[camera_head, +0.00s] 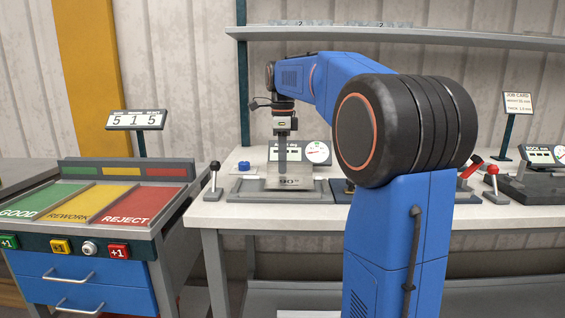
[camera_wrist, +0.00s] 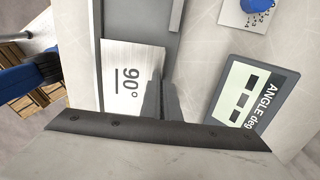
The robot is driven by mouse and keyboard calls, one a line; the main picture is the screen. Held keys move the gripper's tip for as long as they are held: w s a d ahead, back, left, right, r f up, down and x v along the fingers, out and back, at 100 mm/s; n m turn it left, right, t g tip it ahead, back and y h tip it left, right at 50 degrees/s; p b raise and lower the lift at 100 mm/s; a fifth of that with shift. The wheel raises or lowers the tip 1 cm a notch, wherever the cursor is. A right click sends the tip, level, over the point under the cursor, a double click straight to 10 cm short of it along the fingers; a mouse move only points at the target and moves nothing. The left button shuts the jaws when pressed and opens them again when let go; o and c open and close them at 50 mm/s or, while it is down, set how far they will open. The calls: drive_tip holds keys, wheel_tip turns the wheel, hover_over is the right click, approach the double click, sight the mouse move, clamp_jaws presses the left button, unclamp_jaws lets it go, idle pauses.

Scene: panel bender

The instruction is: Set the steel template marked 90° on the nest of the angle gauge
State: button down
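The steel template marked 90° (camera_head: 290,183) is a light brushed plate over the grey base of the angle gauge (camera_head: 245,187), near its front. In the wrist view the template (camera_wrist: 132,65) shows its mark beside my fingertips, and the gauge base (camera_wrist: 140,18) shows past it. My gripper (camera_head: 282,170) points straight down, with its fingers (camera_wrist: 162,98) close together at the template's edge; they appear shut on it. The angle display (camera_head: 316,152) stands behind the base. Whether the template touches the nest is hidden.
A blue knob (camera_head: 244,166) sits behind the base, and a black-knobbed lever (camera_head: 214,178) stands left of it. My arm hides the bench's middle. The GOOD, REWORK and REJECT trays (camera_head: 90,205) are at left. A shelf (camera_head: 400,36) runs above.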

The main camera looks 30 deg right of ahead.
drive_tip(key=shift+f, duration=0.85)
idle(0.3)
drive_tip(key=c, duration=2.5)
unclamp_jaws()
drive_tip(key=o, duration=0.6)
drive_tip(key=shift+c, duration=0.2)
drive_tip(key=shift+r, duration=0.1)
wheel_tip(320, 180, up, 17)
drive_tip(key=shift+s+r, duration=0.1)
